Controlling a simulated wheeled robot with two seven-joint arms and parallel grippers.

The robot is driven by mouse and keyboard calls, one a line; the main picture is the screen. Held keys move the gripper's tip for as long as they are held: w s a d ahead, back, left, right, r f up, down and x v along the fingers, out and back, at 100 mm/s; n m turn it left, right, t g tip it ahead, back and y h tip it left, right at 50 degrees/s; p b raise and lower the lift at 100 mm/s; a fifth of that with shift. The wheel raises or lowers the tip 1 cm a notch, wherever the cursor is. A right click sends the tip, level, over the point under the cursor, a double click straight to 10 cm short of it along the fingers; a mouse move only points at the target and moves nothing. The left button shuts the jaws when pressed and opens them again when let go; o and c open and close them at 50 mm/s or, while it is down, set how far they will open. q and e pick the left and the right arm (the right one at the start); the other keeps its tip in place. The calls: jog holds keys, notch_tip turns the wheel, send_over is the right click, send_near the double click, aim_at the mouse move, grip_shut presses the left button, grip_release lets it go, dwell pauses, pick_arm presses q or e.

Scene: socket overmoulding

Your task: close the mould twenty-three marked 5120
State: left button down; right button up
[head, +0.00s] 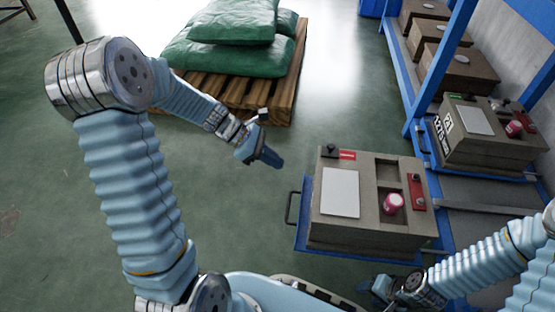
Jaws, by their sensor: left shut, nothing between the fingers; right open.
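A grey-brown box-shaped mould (330,232) sits on a blue stand in front of me. Its top has a pale plate, a black knob (331,151), a red label, dark recesses, a pink-and-white round piece (393,203) and a red part (417,192). No number is readable on it, so I cannot tell whether it is the one marked 5120. My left gripper (268,158) is shut and empty, in the air left of and beyond this mould. My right gripper (378,291) is open, low at its near side, partly hidden and touching nothing I can make out.
A similar mould (490,152), marked 21 with digits beginning 1275, stands on the blue rack (415,118) at right. Several brown boxes (455,65) sit farther along it. Green sacks (225,60) lie on a wooden pallet (285,92). The floor left of the near mould is clear.

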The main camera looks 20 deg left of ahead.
pick_arm(q)
jog(key=w+d+f+b, duration=0.2)
jog(key=d+f, duration=0.2)
jog(key=d, duration=0.4)
jog(key=shift+w+f, duration=0.15)
jog(key=shift+f, duration=0.05)
pick_arm(e)
notch_tip(320, 180, down, 3)
jog(key=shift+r, duration=0.1)
pick_arm(q)
jog(key=shift+d, duration=0.2)
